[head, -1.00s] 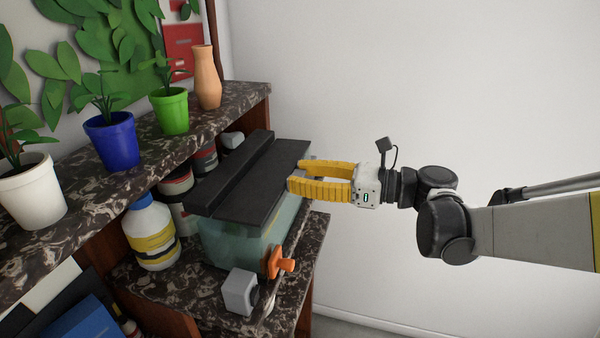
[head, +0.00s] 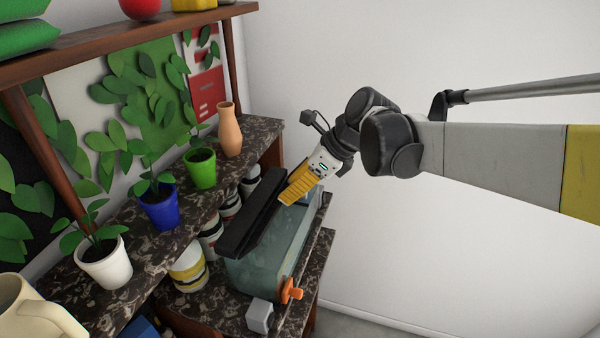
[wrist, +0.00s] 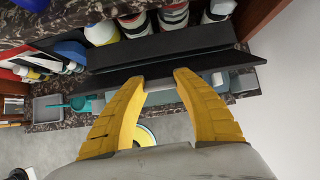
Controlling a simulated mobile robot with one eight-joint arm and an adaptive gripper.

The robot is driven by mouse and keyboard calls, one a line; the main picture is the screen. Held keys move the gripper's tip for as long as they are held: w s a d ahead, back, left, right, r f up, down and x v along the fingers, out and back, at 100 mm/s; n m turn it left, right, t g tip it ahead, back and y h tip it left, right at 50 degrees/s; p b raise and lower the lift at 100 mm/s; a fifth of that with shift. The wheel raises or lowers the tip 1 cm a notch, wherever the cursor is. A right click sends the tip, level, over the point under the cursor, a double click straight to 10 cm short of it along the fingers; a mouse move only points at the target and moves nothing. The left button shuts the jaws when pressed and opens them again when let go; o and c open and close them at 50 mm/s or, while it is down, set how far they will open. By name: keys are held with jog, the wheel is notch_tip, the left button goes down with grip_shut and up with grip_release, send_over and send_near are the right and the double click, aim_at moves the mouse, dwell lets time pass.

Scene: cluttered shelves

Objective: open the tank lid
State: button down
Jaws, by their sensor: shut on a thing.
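The glass tank (head: 262,272) stands on the lower marble shelf. Its black lid (head: 250,215) is tilted up along the back, and the front part of the tank top is uncovered. My gripper (head: 287,199) comes from the upper right with its yellow fingers at the lid's raised edge. In the wrist view the black lid (wrist: 215,61) spans the picture just beyond my fingertips (wrist: 157,76). My gripper is shut on the lid; the exact contact at the fingertips is partly hidden.
An orange valve (head: 290,291) and a grey block (head: 259,316) are at the tank's near end. Potted plants, including a green pot (head: 202,172), and a terracotta vase (head: 229,133) line the shelf above. Free room lies right of the tank, before the white wall.

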aim_at(277, 200)
jog(key=a+r+h+p, duration=0.1)
jog(key=w+a+g+h+p, duration=0.1)
jog(key=a+h, duration=0.1)
jog(key=shift+r, duration=0.4)
jog(key=shift+w+a+r+p, duration=0.15)
jog(key=shift+a+p, duration=0.15)
jog(key=shift+a, duration=0.05)
jog(key=shift+w+a, duration=0.1)
jog(key=shift+a, duration=0.1)
jog(key=c, duration=0.9)
grip_release()
jog(key=shift+a, duration=0.1)
jog(key=shift+o, duration=0.2)
jog(key=v, duration=1.2)
